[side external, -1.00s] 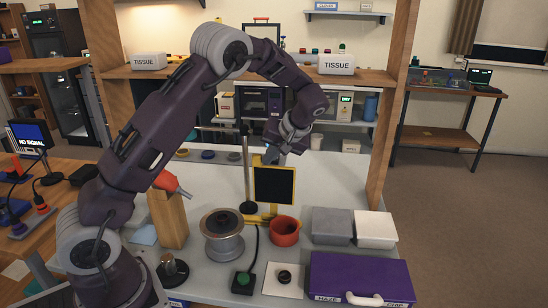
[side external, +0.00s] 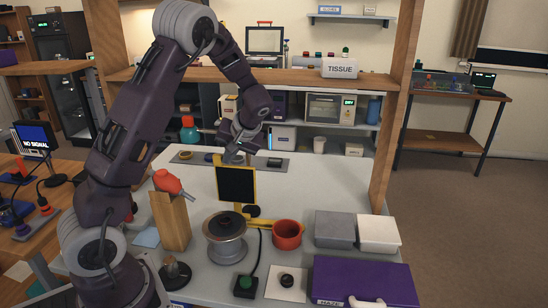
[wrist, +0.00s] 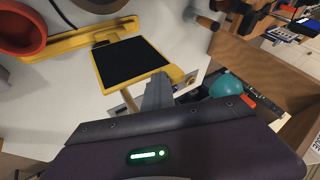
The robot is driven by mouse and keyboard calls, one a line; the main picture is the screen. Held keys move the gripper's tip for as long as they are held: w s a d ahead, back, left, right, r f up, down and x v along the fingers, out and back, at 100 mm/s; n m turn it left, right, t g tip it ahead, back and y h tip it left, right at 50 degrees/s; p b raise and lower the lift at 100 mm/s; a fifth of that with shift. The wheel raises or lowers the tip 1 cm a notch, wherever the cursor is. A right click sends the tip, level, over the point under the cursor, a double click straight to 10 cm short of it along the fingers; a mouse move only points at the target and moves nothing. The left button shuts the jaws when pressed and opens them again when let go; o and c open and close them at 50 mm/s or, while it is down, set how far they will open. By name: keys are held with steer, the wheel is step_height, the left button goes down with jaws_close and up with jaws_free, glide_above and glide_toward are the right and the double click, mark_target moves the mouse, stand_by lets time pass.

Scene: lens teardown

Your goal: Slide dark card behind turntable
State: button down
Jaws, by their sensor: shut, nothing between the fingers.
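The dark card (side external: 236,184) is a black panel in a yellow frame, standing upright on a yellow rail (side external: 264,223). In the side view it stands behind the turntable (side external: 225,238), a round metal platform with a dark top. My gripper (side external: 232,158) is at the card's upper back edge, shut and empty. In the wrist view the grey fingers (wrist: 158,93) are close beside the yellow edge of the card (wrist: 130,60); I cannot tell whether they touch it. The fingertips are partly hidden by the card in the side view.
A red cup (side external: 287,235) stands right of the turntable. A wooden block with a red-orange bulb (side external: 172,215) stands left. Grey and white boxes (side external: 335,229) and a purple case (side external: 362,281) fill the right front. The bench behind the red cup is clear.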

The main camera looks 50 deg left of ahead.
steer(key=w+d+r, duration=0.3)
steer(key=d+r, duration=0.5)
steer(key=shift+w+d, duration=0.25)
steer(key=shift+d, duration=0.15)
steer(key=s+d+r+m+t+h, duration=0.2)
steer(key=s+d+m, duration=0.3)
steer(key=s+d, duration=0.5)
steer(key=s+d+r+m+t+h, duration=0.2)
steer(key=s+d+m+t+h, duration=0.2)
steer(key=s+d, duration=0.6)
steer(key=s+m+h, duration=0.1)
steer(key=s, duration=0.3)
steer(key=shift+s+d+r, duration=0.15)
steer(key=shift+d+r, duration=0.05)
